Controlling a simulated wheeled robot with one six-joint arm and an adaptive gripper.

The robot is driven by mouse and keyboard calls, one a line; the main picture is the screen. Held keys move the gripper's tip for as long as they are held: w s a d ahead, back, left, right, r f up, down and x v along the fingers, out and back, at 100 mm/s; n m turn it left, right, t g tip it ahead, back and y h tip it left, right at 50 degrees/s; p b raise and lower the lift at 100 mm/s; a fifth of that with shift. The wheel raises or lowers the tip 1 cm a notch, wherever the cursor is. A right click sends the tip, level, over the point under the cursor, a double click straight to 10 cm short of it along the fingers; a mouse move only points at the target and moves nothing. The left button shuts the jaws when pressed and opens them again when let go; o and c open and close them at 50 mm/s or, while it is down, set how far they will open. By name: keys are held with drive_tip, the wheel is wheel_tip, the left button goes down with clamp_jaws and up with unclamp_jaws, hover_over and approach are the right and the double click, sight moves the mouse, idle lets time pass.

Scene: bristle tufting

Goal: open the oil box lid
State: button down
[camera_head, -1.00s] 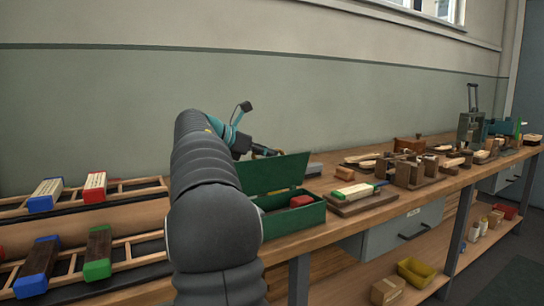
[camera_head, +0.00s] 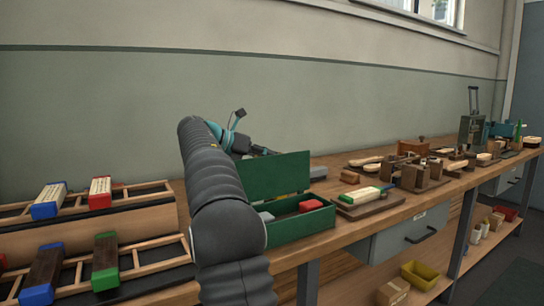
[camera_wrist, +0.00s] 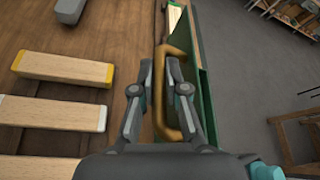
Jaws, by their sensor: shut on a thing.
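The green oil box (camera_head: 305,226) stands on the bench with its lid (camera_head: 270,178) raised roughly upright at its back edge. A red block (camera_head: 311,205) and a grey piece lie inside. My gripper (camera_head: 263,150) is behind the top of the lid, partly hidden by it. In the wrist view, my gripper (camera_wrist: 160,72) is shut on the lid's brass-coloured handle (camera_wrist: 174,105). The lid's green edge (camera_wrist: 208,105) runs alongside the handle. The exact finger contact is partly hidden.
Wooden racks with colour-ended brush blocks (camera_head: 47,201) are at the left. A board with a green-ended brush block (camera_head: 367,194) lies right of the box. More wooden parts and tools crowd the bench further right. A wall rises behind the bench.

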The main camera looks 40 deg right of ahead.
drive_tip(key=shift+f, duration=0.1)
drive_tip(key=c, duration=1.5)
unclamp_jaws()
drive_tip(key=shift+o, duration=0.2)
drive_tip(key=v, duration=1.2)
